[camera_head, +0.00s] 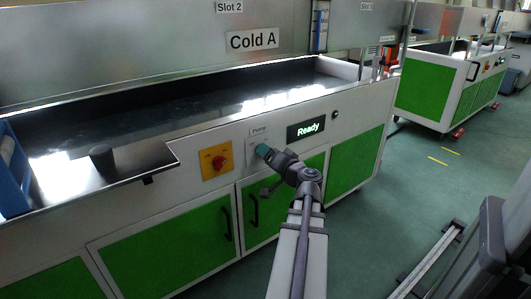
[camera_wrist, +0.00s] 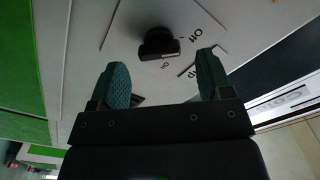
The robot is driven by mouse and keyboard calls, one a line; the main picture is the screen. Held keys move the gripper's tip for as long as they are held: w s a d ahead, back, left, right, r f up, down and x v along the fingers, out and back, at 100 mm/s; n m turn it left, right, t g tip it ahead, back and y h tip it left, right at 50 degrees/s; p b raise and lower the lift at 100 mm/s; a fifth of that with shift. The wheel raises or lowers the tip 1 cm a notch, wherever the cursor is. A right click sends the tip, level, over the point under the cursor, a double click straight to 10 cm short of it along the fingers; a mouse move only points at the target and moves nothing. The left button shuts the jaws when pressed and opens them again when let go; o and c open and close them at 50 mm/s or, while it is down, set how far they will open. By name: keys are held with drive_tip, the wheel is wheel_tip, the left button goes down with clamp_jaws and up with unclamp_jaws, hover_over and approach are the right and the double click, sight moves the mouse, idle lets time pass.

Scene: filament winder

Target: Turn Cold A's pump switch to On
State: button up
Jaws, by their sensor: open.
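The Cold A pump switch is a black knob (camera_wrist: 158,42) on a pale plate in the wrist view. "Off" lettering shows beside it, and a smaller, hard-to-read label shows under it. In the head view the knob is hidden behind my gripper (camera_head: 264,151), below the "Pump" label (camera_head: 259,132). My gripper (camera_wrist: 163,66) is open, its two teal fingers apart. In the wrist view the knob lies between and a little beyond the fingertips, and no contact shows. The knob's exact setting cannot be told.
A "Ready" display (camera_head: 306,130) is right of the switch, and a yellow plate with a red knob (camera_head: 217,160) is left. Green cabinet doors (camera_head: 167,252) with black handles are below. The "Cold A" sign (camera_head: 253,40) hangs above the dark basin.

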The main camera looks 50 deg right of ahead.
drive_tip(key=x, duration=0.2)
drive_tip(key=shift+w+d, duration=0.1)
drive_tip(key=shift+w, duration=0.2)
drive_tip(key=shift+c, duration=0.4)
drive_tip(key=c, duration=0.8)
drive_tip(key=shift+c, duration=0.2)
